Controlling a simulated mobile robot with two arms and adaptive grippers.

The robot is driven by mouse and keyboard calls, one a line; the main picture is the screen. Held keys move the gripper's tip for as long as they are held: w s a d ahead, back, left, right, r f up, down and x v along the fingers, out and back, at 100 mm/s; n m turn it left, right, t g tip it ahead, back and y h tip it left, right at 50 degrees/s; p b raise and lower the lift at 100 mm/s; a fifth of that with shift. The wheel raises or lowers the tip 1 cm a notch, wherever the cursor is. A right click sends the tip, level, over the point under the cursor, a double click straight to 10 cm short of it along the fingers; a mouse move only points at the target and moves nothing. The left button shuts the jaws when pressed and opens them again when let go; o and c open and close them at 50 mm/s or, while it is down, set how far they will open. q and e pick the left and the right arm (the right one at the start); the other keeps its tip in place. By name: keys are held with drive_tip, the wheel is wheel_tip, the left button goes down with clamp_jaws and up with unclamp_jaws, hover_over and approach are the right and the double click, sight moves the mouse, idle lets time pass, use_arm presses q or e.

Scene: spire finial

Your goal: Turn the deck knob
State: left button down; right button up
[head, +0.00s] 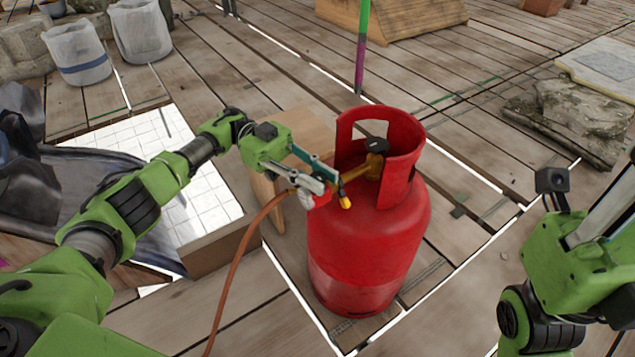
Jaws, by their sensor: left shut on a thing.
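A red gas cylinder (367,245) stands upright on the plank deck, with a brass valve (368,170) inside its collar. A small red knob (314,198) sits on the fitting at the valve's left side, with a yellow tip (345,203) beside it and an orange hose running down. My left gripper (334,182) reaches in from the left and is shut at this fitting, seemingly on the knob. Its fingers partly hide the knob, so the exact contact is unclear. My right arm is at the right edge. Its gripper (605,215) is cut off by the frame and away from the cylinder.
A wooden stand (300,135) is close behind and left of the cylinder. White tiles (140,150) and dark rocks lie at left. A green and purple pole (362,45) stands behind. Stone slabs (575,115) lie at right. Deck right of the cylinder is mostly clear.

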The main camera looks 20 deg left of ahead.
sight(318, 177)
use_arm(q)
drive_tip(key=shift+d, duration=0.1)
idle(0.3)
drive_tip(key=c, duration=1.8)
unclamp_jaws()
wheel_tip(318, 177, up, 10)
drive_tip(key=shift+s+f, duration=0.1)
